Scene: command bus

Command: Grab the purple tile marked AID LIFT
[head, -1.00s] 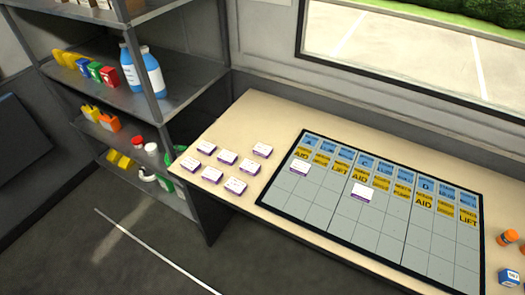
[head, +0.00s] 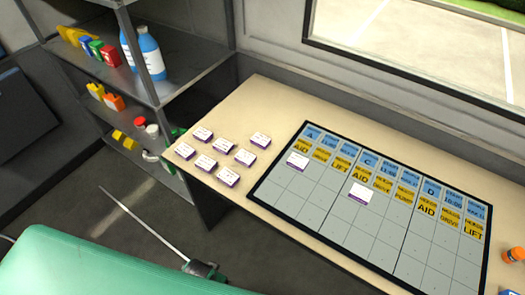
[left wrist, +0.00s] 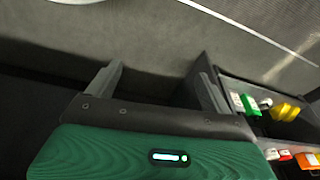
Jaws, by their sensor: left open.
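Several white-topped tiles with purple edges (head: 206,161) lie in a loose cluster on the left end of the tan table. Two more of these tiles sit on the grid board, one at its upper left (head: 297,160) and one near its middle (head: 361,193). Their print is too small to read, so I cannot tell which is marked AID LIFT. My left gripper (left wrist: 160,68) is open and empty in the left wrist view, with floor and dark wall beyond its fingers and no tile in sight there. My right gripper is not in view.
The grid board (head: 310,214) with blue and yellow header labels covers the table's middle. A shelf unit (head: 180,75) with bottles and boxes stands left of the table (head: 262,93). An orange bottle (head: 513,255) stands at the right. The table's left strip holds the cluster.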

